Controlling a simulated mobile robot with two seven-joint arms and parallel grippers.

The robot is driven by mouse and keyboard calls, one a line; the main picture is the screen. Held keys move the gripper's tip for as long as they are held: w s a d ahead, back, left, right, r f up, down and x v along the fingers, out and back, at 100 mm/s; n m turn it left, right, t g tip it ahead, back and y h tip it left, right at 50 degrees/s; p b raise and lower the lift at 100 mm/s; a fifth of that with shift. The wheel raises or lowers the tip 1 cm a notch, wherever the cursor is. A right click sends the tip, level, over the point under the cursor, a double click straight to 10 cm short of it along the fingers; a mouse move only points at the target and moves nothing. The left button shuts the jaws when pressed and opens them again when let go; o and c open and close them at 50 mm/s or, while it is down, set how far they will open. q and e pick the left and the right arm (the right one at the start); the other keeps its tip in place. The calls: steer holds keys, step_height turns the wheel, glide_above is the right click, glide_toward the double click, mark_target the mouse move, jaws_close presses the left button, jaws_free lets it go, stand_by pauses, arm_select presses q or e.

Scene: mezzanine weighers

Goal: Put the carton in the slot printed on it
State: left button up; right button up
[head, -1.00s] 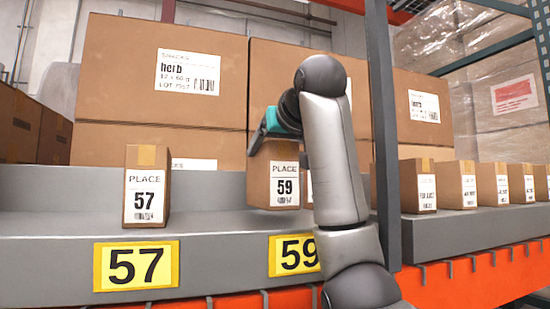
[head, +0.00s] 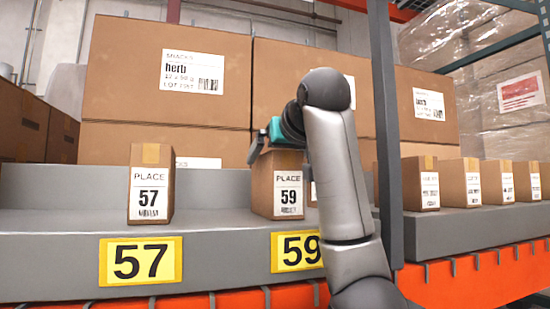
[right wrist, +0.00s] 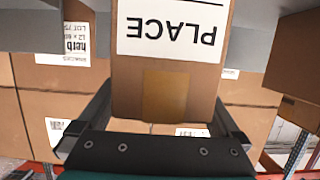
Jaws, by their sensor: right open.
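The carton marked PLACE 59 (head: 262,190) stands upright on the grey ledge (head: 70,222), above the yellow 59 plate (head: 284,262), whose right end my right arm covers. Its white label faces the head camera. My right gripper (head: 262,150) is at the carton's top, open, with a finger on either side of it. In the right wrist view the carton (right wrist: 165,95) shows upside down between the spread fingers of the gripper (right wrist: 163,105), with a tan tape patch near its top edge. Whether a finger still touches it I cannot tell. My left gripper is out of view.
A carton marked PLACE 57 (head: 134,208) stands above the yellow 57 plate (head: 141,261). Large herb boxes (head: 130,70) stand close behind. A grey upright post (head: 384,150) is just right of my arm. Several small cartons (head: 420,163) line the ledge beyond it.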

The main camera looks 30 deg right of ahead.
steer(key=shift+r, duration=0.15)
steer(key=b+v, duration=0.2)
steer(key=v, duration=0.3)
steer(key=shift+s+a, duration=0.1)
steer(key=shift+s, duration=0.15)
steer(key=shift+s+a+r+b, duration=0.15)
steer(key=shift+s+b, duration=0.5)
steer(key=shift+b, duration=0.35)
steer(key=shift+b+v, duration=1.8)
steer(key=shift+v, duration=0.85)
steer(key=shift+r, duration=0.1)
